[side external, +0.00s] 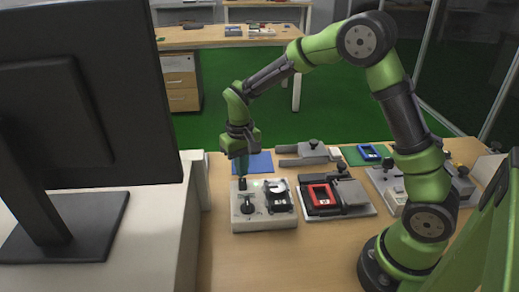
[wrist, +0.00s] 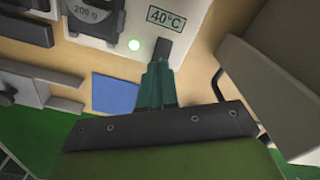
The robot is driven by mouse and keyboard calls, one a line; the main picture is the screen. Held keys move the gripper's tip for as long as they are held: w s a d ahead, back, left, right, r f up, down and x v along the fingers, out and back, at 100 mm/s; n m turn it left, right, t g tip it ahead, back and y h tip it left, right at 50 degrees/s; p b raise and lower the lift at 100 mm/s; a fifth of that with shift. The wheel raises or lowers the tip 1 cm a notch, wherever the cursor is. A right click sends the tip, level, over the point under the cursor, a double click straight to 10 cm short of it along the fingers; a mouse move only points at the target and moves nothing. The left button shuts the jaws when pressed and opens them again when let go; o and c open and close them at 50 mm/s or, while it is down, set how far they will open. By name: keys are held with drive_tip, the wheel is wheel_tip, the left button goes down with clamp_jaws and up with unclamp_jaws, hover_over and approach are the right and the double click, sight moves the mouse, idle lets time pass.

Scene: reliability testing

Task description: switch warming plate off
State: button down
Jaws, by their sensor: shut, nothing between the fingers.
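The warming plate unit is a pale grey box (side external: 262,220) on the wooden table in the side view. A black switch lever (wrist: 172,47) sticks out below the label. My gripper (wrist: 158,75) is shut and empty, its teal fingers pointing down at the box. The fingertips are right at the lever; whether they touch it cannot be told. In the side view my gripper (side external: 242,176) is over the box's back left corner.
A dark round holder marked 200 g (wrist: 92,14) sits on the box. A red-framed device (side external: 321,195) stands to the right, with other grey fixtures (side external: 305,153) behind. A blue mat (side external: 255,162) lies behind the box. A large monitor (side external: 85,100) stands at left.

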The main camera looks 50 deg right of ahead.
sight(246, 186)
drive_tip(key=shift+f, duration=0.95)
idle(0.5)
drive_tip(key=shift+r, duration=3.6)
drive_tip(key=s+r+t+y, duration=0.1)
drive_tip(key=s+r+t, duration=0.2)
drive_tip(key=s+r, duration=0.3)
drive_tip(key=s+a+r+m+t+y, duration=0.1)
drive_tip(key=s+r+t, duration=0.3)
drive_tip(key=s, duration=1)
drive_tip(key=shift+a+r, duration=0.25)
drive_tip(key=shift+r, duration=0.6)
drive_tip(key=shift+w, duration=0.1)
